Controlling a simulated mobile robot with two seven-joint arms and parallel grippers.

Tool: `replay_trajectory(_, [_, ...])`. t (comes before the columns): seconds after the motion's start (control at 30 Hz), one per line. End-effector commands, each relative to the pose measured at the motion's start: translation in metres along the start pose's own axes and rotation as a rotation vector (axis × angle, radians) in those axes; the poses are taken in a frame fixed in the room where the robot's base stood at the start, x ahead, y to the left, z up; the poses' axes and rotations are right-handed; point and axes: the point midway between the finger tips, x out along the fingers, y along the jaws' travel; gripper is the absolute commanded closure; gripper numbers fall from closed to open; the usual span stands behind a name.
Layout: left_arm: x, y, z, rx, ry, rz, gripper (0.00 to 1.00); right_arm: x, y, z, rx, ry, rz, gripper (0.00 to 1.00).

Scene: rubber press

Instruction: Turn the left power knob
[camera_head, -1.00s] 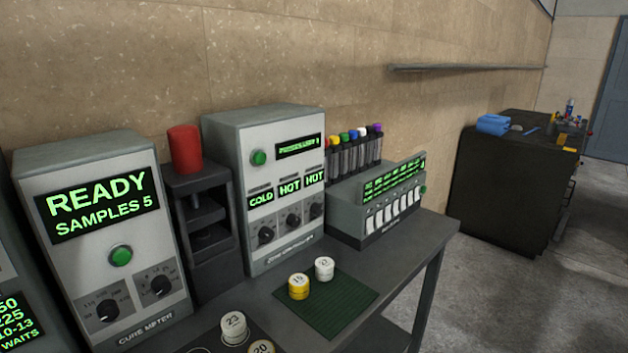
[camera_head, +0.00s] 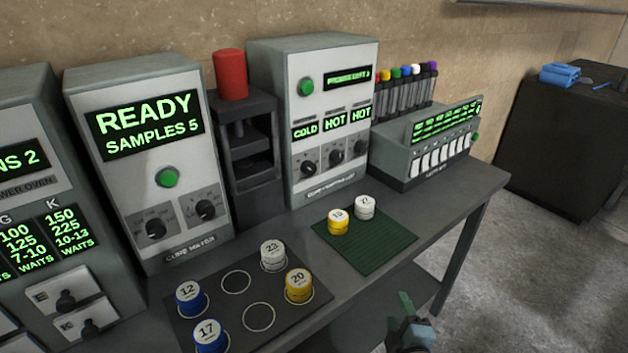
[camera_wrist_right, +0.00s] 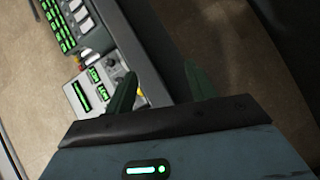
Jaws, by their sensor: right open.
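The grey controller box (camera_head: 330,105) stands against the wall. It has a green button, a small green display, and three dark knobs in a row under the labels COLD, HOT and HOT. The left knob (camera_head: 309,168) is under COLD. The middle knob (camera_head: 337,157) and right knob (camera_head: 360,147) are under HOT. My right gripper (camera_head: 409,304) is low at the bottom of the head view, in front of the table edge and well away from the knobs. In the right wrist view its open fingers (camera_wrist_right: 162,85) hold nothing; the controller box (camera_wrist_right: 92,92) shows beyond them, sideways. My left gripper is not in view.
The cure meter (camera_head: 140,190) and a press with a red cylinder (camera_head: 230,75) stand left of the controller. A switch box (camera_head: 425,145) and capped tubes (camera_head: 405,92) are to its right. Numbered pots stand on a dark tray (camera_head: 220,315) and green mat (camera_head: 385,240).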

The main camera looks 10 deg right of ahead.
Motion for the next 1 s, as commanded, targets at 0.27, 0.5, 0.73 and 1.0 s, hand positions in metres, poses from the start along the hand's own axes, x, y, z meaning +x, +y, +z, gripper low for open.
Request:
replay_trajectory(0.27, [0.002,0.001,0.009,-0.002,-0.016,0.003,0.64,0.045,0.116,-0.021,-0.387,-0.091,0.337,0.45])
replay_trajectory(0.5, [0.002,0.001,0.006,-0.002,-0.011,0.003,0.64,0.085,0.161,-0.092,-0.848,0.067,0.549,0.45])
replay_trajectory(0.73, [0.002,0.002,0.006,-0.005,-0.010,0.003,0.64,0.133,0.183,-0.161,-1.452,0.208,0.689,0.45])
replay_trajectory(1.0, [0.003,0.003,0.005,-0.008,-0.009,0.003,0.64,0.176,0.185,-0.185,-1.946,0.300,0.674,0.45])
